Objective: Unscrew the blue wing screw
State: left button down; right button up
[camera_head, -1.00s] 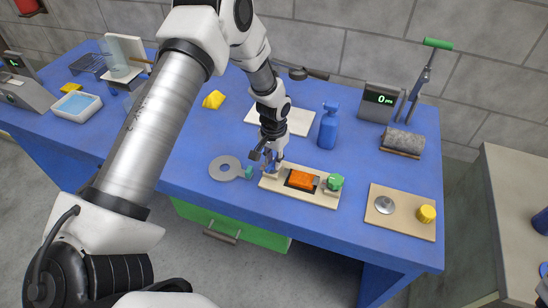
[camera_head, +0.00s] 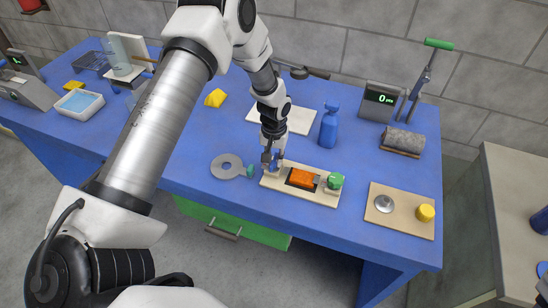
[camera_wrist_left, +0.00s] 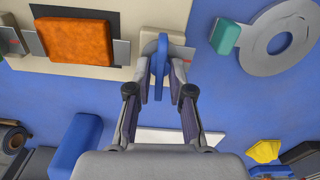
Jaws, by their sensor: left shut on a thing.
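The blue wing screw (camera_wrist_left: 159,62) stands out from one end of the beige board (camera_head: 312,194), at a beige block with a grey plate. In the left wrist view it lies between the fingers of my left gripper (camera_wrist_left: 160,88). The fingers are shut on its wing. An orange felt block (camera_head: 301,178) sits in a dark frame on the same board, and it also shows in the left wrist view (camera_wrist_left: 77,38). In the head view my left gripper (camera_head: 271,163) comes down at the board's left end and mostly hides the screw. My right gripper is not in view.
A grey ring with a teal piece (camera_head: 227,167) lies left of the board. A green knob (camera_head: 335,180) is at its right end. A blue spray bottle (camera_head: 328,125) stands behind. A second board (camera_head: 401,223) with a yellow knob is to the right.

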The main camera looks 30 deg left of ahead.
aim_at(274, 158)
pick_arm(q)
jog(key=c, duration=1.1)
grip_release()
jog(key=shift+s+f, duration=0.1)
jog(key=shift+f, duration=0.05)
jog(key=shift+o, duration=0.2)
notch_tip(274, 158, up, 12)
